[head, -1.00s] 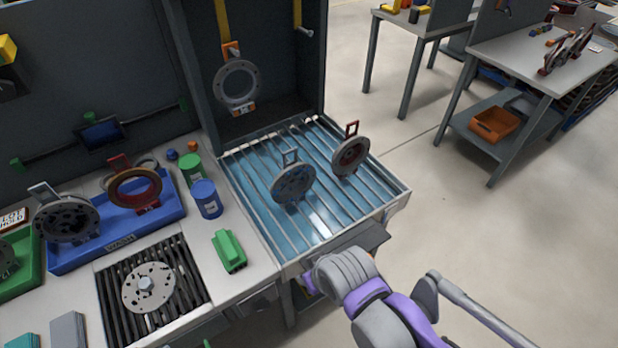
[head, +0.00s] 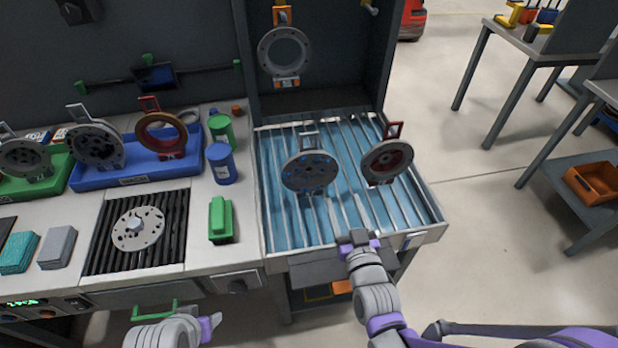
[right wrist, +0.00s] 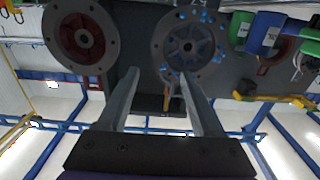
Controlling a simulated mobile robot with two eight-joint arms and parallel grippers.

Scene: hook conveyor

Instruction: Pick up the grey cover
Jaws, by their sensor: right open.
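A grey cover (head: 310,172) with blue spots and a grey handle stands on the slatted blue rack. It also shows in the right wrist view (right wrist: 188,45). Beside it on the right is a dark cover with a red centre and red handle (head: 387,160), also at upper left in the right wrist view (right wrist: 82,40). My right gripper (head: 352,218) is at the rack's front edge, in front of the grey cover and apart from it. Its two fingers (right wrist: 157,85) are open and empty. My left gripper (head: 211,323) is low in front of the bench; its fingers are unclear.
A grey ring (head: 284,52) hangs from a hook above the rack (head: 435,220). On the bench are a blue tray (head: 130,180) with covers, a green tray (head: 40,188), a blue can (head: 222,165) and a green block (head: 220,218). Open floor lies to the right.

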